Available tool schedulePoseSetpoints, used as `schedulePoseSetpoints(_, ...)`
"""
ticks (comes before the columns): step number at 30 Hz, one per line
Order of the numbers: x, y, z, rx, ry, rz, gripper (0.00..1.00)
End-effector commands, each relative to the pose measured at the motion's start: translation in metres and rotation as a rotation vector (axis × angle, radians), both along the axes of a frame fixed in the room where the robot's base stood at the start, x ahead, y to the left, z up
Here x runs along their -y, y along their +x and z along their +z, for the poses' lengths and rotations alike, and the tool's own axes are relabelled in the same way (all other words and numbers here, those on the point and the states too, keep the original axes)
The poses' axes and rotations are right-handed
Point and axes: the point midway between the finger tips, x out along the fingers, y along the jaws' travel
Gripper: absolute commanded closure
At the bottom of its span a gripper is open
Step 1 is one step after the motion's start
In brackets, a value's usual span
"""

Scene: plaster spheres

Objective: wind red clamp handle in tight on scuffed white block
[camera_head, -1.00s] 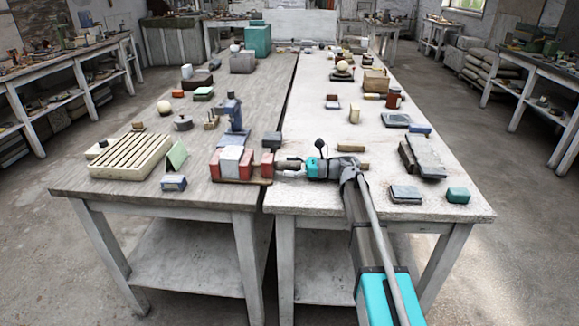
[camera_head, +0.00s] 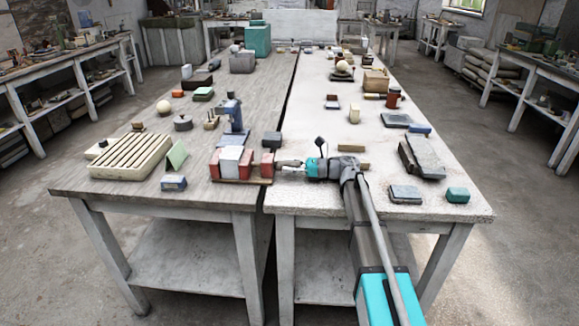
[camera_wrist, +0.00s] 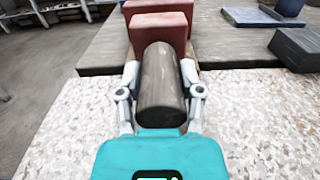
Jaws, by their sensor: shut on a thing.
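The clamp's red jaw blocks stand at the front of the left table, one left (camera_head: 214,163) and one right (camera_head: 246,165) of the white block (camera_head: 231,160). The white block appears to sit between them with no clear gap; its scuffs are too small to tell. Another red block (camera_head: 266,167) of the clamp is nearest my gripper (camera_head: 283,164). In the wrist view, my gripper (camera_wrist: 160,78) is shut on the clamp handle (camera_wrist: 160,92), a dark brownish cylinder with a finger on each side. A red clamp block (camera_wrist: 160,33) stands just beyond it. The white block is hidden there.
A slatted cream rack (camera_head: 130,157) and a small blue-grey box (camera_head: 173,183) lie left of the clamp. A blue upright tool (camera_head: 233,117) stands behind it. A dark block (camera_head: 271,140) is close behind my fingers. A wooden piece (camera_head: 351,148) lies right of them.

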Motion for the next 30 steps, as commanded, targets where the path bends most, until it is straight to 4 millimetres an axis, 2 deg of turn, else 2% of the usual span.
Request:
schedulePoseSetpoints(6, -0.0004, 0.0009, 0.0003, 0.0, 0.001, -0.003, 0.99)
schedulePoseSetpoints(7, -0.0004, 0.0009, 0.0003, 0.0, 0.001, -0.003, 0.5)
schedulePoseSetpoints(12, -0.0003, 0.0008, 0.0002, 0.0, 0.001, -0.002, 0.18)
schedulePoseSetpoints(24, 0.0002, 0.0004, 0.0001, 0.001, 0.0, -0.001, 0.16)
schedulePoseSetpoints(30, 0.0083, 0.0002, 0.0001, 0.001, 0.0, -0.002, 0.16)
